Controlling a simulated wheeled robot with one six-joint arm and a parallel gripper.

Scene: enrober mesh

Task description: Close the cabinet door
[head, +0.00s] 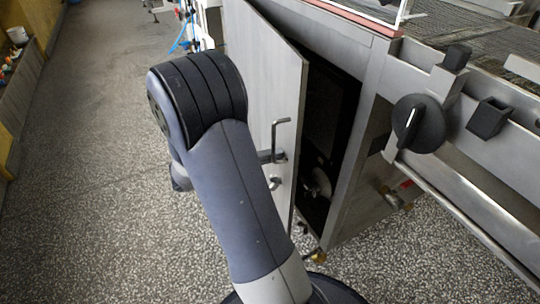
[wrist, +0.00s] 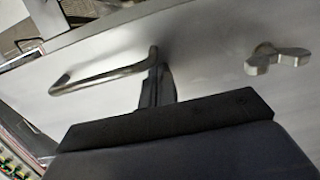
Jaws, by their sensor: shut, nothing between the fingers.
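The grey metal cabinet door (head: 258,85) stands ajar in the head view, with a dark gap between its free edge and the cabinet frame (head: 358,150). A bent rod handle (head: 276,138) is on its outer face, with a small latch (head: 274,184) below it. In the wrist view the door face (wrist: 210,60) fills most of the picture, with the handle (wrist: 100,78) left of centre and the winged latch (wrist: 276,59) at right. My gripper (wrist: 155,78) is shut and empty, its dark fingers close beside the handle. I cannot tell whether they touch it.
Inside the cabinet (head: 325,120) it is dark, with some fittings. A black knob (head: 418,122) and metal rails project at right. Speckled floor (head: 90,170) lies open at left, with a low shelf (head: 22,80) along the far left edge.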

